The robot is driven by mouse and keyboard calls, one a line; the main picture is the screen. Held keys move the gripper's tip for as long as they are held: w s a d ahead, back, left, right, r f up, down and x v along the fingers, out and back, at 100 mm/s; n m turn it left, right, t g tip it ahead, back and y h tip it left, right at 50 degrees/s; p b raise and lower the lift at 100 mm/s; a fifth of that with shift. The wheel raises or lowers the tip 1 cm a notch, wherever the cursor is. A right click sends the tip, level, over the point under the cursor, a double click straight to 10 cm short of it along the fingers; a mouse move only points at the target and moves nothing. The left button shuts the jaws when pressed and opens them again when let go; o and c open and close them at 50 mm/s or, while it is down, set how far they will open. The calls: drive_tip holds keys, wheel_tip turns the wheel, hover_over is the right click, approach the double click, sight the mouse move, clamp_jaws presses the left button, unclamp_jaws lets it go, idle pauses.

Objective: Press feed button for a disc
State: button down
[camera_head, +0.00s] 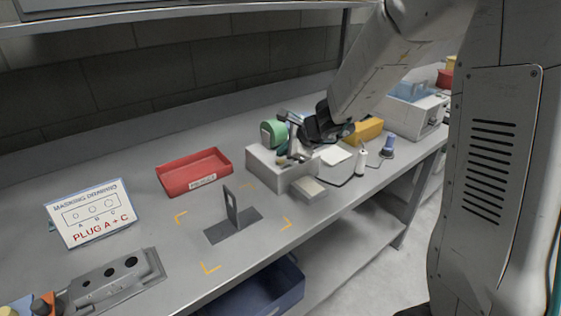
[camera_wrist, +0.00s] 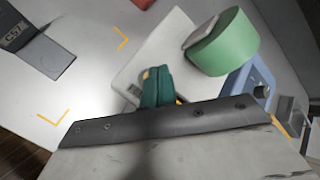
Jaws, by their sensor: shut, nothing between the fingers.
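A pale box-shaped dispenser (camera_head: 262,170) stands on the bench with a green roll (camera_head: 273,132) at its back and a small tray (camera_head: 309,188) at its front. In the wrist view the dispenser's pale top (camera_wrist: 130,62) and the green roll (camera_wrist: 228,45) show close up. My gripper (camera_head: 288,158) is low over the dispenser's top, its fingers shut and empty. The dark teal fingers also show in the wrist view (camera_wrist: 157,76). A small yellowish spot (camera_wrist: 146,74) shows at the fingertips. I cannot tell whether it is the feed button, or whether the fingers touch the top.
A red bin (camera_head: 194,177) and a masking-drawing sign (camera_head: 92,213) stand to the left. An upright bracket (camera_head: 231,208) stands between yellow corner marks. A yellow bin (camera_head: 366,130), a white bottle (camera_head: 360,162) and a cable lie right of the dispenser. A shelf edge (camera_head: 180,12) runs above.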

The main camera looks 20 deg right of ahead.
drive_tip(key=shift+f, duration=0.1)
idle(0.7)
drive_tip(key=shift+f, duration=0.35)
drive_tip(key=shift+f, duration=0.4)
idle(0.6)
drive_tip(key=shift+r, duration=0.8)
drive_tip(key=shift+r, duration=0.1)
drive_tip(key=shift+r, duration=2.45)
